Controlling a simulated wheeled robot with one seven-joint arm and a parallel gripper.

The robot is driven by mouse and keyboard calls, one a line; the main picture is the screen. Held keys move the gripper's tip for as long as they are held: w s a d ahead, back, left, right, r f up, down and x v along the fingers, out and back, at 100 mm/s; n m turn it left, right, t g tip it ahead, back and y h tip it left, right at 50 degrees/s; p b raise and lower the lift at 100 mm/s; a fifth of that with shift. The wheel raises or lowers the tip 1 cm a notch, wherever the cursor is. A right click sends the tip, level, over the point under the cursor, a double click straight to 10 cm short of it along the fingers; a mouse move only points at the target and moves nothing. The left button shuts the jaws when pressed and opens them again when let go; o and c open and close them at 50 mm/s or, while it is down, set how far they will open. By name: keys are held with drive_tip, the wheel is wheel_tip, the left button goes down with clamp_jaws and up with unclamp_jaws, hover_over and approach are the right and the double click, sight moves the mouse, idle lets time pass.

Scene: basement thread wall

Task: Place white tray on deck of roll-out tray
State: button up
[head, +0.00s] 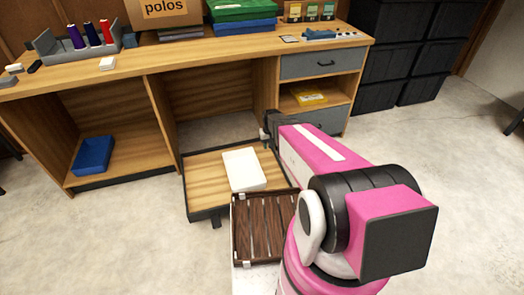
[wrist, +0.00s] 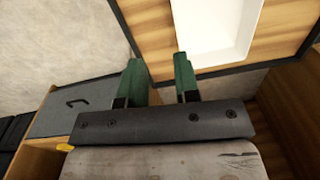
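The white tray (head: 243,169) lies flat on the wooden deck of the roll-out tray (head: 205,187), toward its right side. The roll-out tray has a black frame and is pulled out from under the bench. In the wrist view the white tray (wrist: 215,28) shows at the top, cut off by the picture edge, with the deck (wrist: 283,25) around it. My gripper (wrist: 159,60) has its green fingers apart with nothing between them. The right finger overlaps the white tray's near corner in the picture; I cannot tell contact. In the head view my arm mostly hides the gripper.
The wooden bench (head: 210,52) stands behind, with grey drawers (head: 308,64) at right. A blue bin (head: 92,155) sits on the lower left shelf. Black crates (head: 405,50) stand at right. Floor (head: 130,235) at front left is clear.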

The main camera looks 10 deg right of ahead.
drive_tip(key=s+d+r, duration=0.2)
drive_tip(key=s+r, duration=0.6)
drive_tip(key=s+d+r+m, duration=0.1)
drive_tip(key=s+d+r, duration=0.2)
drive_tip(key=s+r, duration=0.5)
drive_tip(key=shift+r, duration=0.25)
